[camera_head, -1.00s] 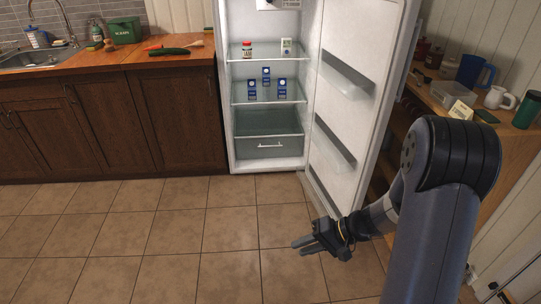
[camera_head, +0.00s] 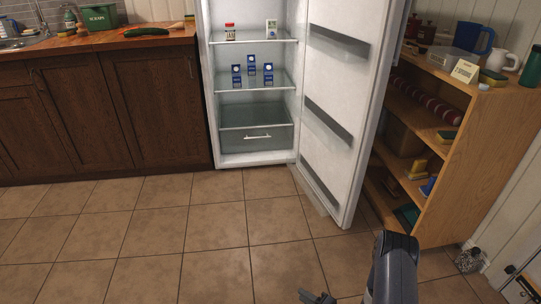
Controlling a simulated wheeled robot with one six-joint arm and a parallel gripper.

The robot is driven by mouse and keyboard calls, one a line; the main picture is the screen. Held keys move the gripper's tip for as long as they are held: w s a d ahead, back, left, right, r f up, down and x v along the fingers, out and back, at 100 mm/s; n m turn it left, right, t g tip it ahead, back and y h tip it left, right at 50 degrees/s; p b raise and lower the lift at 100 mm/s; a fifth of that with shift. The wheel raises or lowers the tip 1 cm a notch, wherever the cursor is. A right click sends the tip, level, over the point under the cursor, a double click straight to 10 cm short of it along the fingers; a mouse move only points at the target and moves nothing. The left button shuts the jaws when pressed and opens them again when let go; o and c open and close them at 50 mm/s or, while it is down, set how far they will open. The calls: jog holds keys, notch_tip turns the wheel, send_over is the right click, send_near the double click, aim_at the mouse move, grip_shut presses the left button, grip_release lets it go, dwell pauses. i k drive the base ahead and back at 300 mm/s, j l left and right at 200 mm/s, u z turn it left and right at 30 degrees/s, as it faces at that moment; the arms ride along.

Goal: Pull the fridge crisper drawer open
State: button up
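The crisper drawer (camera_head: 257,144) sits at the bottom of the open fridge (camera_head: 229,160), pushed in. It is a greyish translucent front with a pale bar handle (camera_head: 257,137) across it. My gripper (camera_head: 316,298) shows only in part at the bottom edge of the view, low over the floor and well in front of the fridge, apart from the drawer. Its fingertips are partly cut off, so its opening cannot be judged.
The fridge door (camera_head: 337,105) stands open to the right. A wooden shelf unit (camera_head: 459,170) is at right, dark cabinets (camera_head: 100,110) at left. The tiled floor (camera_head: 200,225) before the fridge is clear.

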aim_at(221, 132)
jog(key=i+j+z, duration=0.3)
jog(key=z, duration=0.15)
jog(key=i+j+z, duration=0.25)
jog(key=j+z, duration=0.2)
jog(key=i+j, duration=0.15)
jog(key=j, duration=0.2)
jog(key=i+j+z, duration=0.15)
jog(key=j, duration=0.25)
jog(key=i+j, duration=0.15)
jog(key=j, duration=0.2)
jog(key=i+j+z, duration=0.1)
jog(key=j, duration=0.3)
jog(key=i+j+z, duration=0.1)
jog(key=j, duration=0.3)
jog(key=i+j, duration=0.15)
jog(key=j, duration=0.25)
jog(key=i+j, duration=0.1)
jog(key=j, duration=0.3)
jog(key=i+j, duration=0.15)
jog(key=j, duration=0.25)
jog(key=i+j, duration=0.1)
jog(key=j, duration=0.3)
jog(key=i+j, duration=0.1)
jog(key=j, duration=0.3)
jog(key=i+j, duration=0.1)
jog(key=j, duration=0.3)
jog(key=i+z, duration=0.05)
